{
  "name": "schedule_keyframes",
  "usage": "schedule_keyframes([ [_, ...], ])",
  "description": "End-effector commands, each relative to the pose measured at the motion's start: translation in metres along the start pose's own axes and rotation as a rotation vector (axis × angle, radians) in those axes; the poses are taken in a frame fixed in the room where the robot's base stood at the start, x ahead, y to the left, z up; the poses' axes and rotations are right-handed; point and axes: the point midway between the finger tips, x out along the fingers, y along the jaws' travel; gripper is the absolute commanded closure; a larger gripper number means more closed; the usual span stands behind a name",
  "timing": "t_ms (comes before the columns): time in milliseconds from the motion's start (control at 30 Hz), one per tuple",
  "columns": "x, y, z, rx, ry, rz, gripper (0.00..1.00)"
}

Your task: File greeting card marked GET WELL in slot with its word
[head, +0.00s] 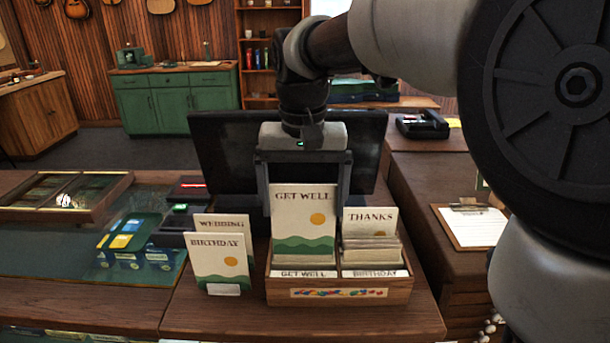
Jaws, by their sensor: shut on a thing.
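The GET WELL card (304,228) is upright, facing me, with green hills and an orange sun. My gripper (303,192) is shut on its side edges from above. The wooden card box (340,293) stands on the counter below. Its front left label reads GET WELL (304,273) and its front right label reads BIRTHDAY (375,273). The card's lower edge is just behind the GET WELL label, over or in the left column; how deep it sits I cannot tell. A THANKS card (369,222) stands in the right column, with other card edges before it.
A BIRTHDAY card (220,262) and a WEDDING card (222,222) stand left of the box. A dark monitor (222,150) is close behind my gripper. A clipboard (470,227) lies on the right counter. The counter front right of the box is bare.

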Motion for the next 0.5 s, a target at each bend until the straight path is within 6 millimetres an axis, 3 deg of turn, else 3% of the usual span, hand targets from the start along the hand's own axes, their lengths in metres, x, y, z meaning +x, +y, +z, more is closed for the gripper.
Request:
schedule_keyframes([
  [500, 0.039, 0.0, 0.004, 0.0, -0.001, 0.0, 0.39],
])
